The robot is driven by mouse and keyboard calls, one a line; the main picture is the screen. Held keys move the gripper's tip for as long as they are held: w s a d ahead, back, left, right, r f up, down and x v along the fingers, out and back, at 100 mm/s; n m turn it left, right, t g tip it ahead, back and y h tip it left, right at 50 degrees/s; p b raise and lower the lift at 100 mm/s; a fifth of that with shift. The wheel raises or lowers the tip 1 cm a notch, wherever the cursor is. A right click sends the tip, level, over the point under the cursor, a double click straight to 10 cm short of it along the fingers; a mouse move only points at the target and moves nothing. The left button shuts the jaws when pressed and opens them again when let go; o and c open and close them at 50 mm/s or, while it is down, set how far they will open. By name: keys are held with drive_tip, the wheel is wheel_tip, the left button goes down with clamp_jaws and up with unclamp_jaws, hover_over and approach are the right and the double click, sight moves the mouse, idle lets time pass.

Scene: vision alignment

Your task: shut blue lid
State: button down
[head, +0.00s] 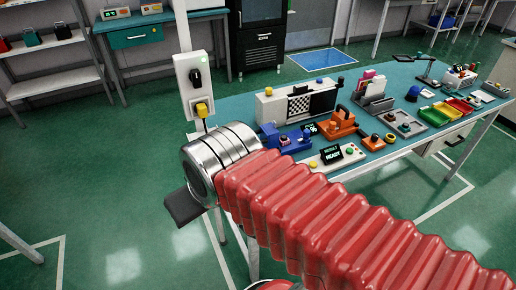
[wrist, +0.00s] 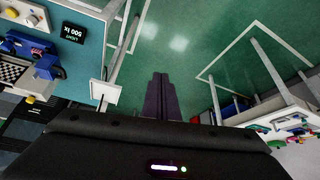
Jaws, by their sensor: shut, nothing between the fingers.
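A blue fixture (head: 285,138) sits on the near left part of the teal workbench (head: 232,112). A blue fixture also shows at the left edge of the wrist view (wrist: 48,66). I cannot tell whether its lid is raised or down. My gripper (head: 183,207) is off the bench's left end, over the green floor and apart from the fixture. In the wrist view its dark fingers (wrist: 162,80) are together with nothing between them. My red sleeved arm hides part of the bench's near side.
An orange fixture (head: 338,125) stands right of the blue one, with a display box reading READY (head: 332,155) in front. A white panel with a checkerboard (head: 300,105) stands behind. A post with a switch box (head: 193,85) rises near my gripper.

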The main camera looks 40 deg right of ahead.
drive_tip(key=w+a+f+m+g+y, duration=0.2)
drive_tip(key=w+f+m+y, duration=0.4)
drive_tip(key=m, duration=0.5)
drive_tip(key=w+d+f+m+t+y, duration=0.3)
drive_tip(key=w+d+m, duration=0.35)
drive_tip(key=m, duration=0.55)
drive_tip(key=d+f+m+t+h, duration=0.2)
drive_tip(key=d+f+m+h, duration=0.1)
drive_tip(key=d+m, duration=0.4)
drive_tip(key=d+f+m+t+h, duration=0.2)
drive_tip(key=d+m, duration=0.5)
drive_tip(key=d, duration=0.5)
drive_tip(key=s+d+f+m+t+h, duration=0.1)
drive_tip(key=d+f+m+t+h, duration=0.2)
drive_tip(key=d+m, duration=0.4)
drive_tip(key=shift+d+f+t+h, duration=0.15)
drive_tip(key=shift+d+t+h, duration=0.1)
drive_tip(key=shift+d+h, duration=0.5)
drive_tip(key=shift+d+f+t+h, duration=0.15)
drive_tip(key=shift+d+t+h, duration=0.1)
drive_tip(key=shift+d+h, duration=0.45)
